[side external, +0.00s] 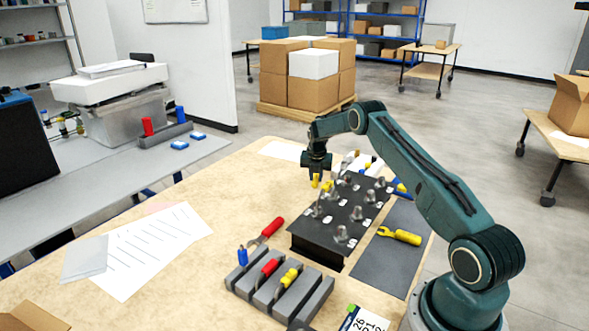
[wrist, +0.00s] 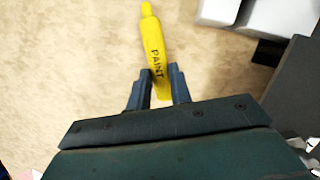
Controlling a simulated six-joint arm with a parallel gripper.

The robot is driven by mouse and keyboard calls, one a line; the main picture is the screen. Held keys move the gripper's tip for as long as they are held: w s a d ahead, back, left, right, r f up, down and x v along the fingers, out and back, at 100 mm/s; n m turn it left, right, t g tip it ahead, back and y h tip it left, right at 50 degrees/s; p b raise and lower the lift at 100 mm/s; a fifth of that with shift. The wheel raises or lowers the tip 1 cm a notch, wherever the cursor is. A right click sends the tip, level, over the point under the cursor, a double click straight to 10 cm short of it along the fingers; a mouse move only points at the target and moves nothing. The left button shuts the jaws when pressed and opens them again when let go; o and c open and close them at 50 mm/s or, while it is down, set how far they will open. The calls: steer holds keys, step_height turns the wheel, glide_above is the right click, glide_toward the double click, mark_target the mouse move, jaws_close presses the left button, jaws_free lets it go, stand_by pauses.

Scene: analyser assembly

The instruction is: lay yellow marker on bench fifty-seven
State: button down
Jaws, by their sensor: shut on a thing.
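The yellow marker (wrist: 155,52), printed with the word PAINT, is between the two fingers of my gripper (wrist: 160,88) in the wrist view. Its tip points away from the wrist. In the side view my gripper (side external: 317,172) is above the wooden bench (side external: 232,187), by the far left corner of a black block with metal knobs. A small yellow bit of the marker (side external: 315,181) shows under the fingers. Whether the marker touches the bench is hard to tell. No bench number is readable on the top.
The black block (side external: 318,238) stands right by my gripper. A grey rack (side external: 316,302) with coloured-handled tools is at the front, with red-handled pliers (side external: 268,230) beside it. A yellow tool (side external: 400,236) lies on a dark mat. Papers (side external: 150,245) lie left; bare bench lies between.

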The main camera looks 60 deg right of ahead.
steer(key=shift+f, duration=0.1)
steer(key=c, duration=1.2)
jaws_free()
steer(key=v, duration=1.4)
